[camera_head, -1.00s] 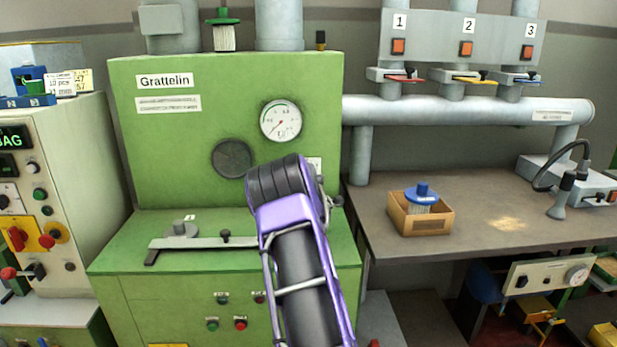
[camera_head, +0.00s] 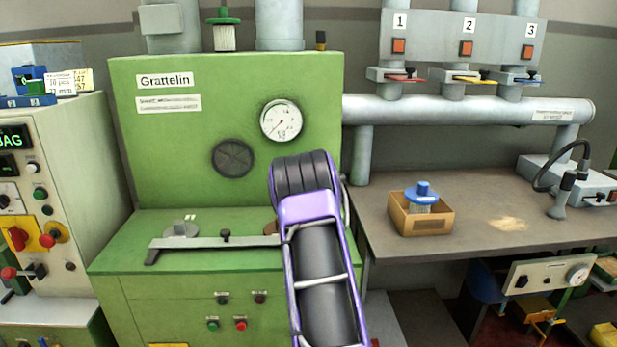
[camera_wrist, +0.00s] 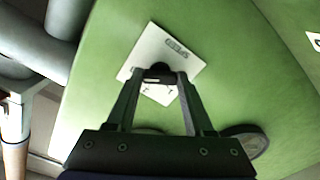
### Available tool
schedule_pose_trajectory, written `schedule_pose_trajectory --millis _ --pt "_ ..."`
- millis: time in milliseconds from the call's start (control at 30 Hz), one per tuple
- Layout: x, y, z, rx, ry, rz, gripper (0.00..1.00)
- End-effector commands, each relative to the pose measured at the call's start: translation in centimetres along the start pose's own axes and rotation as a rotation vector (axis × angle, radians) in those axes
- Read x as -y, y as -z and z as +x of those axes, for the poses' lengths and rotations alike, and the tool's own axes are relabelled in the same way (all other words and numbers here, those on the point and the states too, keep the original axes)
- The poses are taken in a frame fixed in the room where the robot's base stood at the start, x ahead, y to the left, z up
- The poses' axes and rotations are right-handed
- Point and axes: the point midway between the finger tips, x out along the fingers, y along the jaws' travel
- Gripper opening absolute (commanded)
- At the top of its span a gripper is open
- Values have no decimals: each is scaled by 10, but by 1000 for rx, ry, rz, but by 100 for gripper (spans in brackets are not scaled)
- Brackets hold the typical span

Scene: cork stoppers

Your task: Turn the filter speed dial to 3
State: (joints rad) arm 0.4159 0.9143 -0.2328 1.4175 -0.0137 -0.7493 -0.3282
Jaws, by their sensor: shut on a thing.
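The filter speed dial is a small dark knob (camera_wrist: 158,70) on a white plate (camera_wrist: 178,48), fixed to the green machine face in the wrist view. The plate appears tilted there. My gripper (camera_wrist: 157,77) is shut on the knob, one finger on each side. The number that the pointer marks is too small to read. In the head view, my purple and black arm hides the dial and my gripper. The green machine (camera_head: 200,130) labelled Grattelin stands behind my arm.
A round gauge (camera_head: 281,121) and a dark round vent (camera_head: 233,158) are on the panel near my arm. A metal bar (camera_head: 215,242) lies on the machine's ledge. At right, a workbench (camera_head: 470,235) carries a cardboard box (camera_head: 421,220); a thick grey pipe (camera_head: 460,111) runs above it.

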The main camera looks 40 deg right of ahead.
Motion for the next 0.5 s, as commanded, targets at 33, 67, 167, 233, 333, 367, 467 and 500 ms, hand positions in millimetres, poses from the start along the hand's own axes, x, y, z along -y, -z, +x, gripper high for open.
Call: schedule_pose_trajectory --millis 33,67,167,233,333,367,467,500 --pt "0 0 0 -1 0 6 0" --pt "0 0 0 -1 0 9 0" --pt "0 1 0 -1 0 15 0" --pt "0 1 0 -1 0 16 0" --pt "0 1 0 -1 0 16 0" --pt "0 1 0 -1 0 16 0" --pt "0 1 0 -1 0 16 0" --pt "0 1 0 -1 0 16 56"
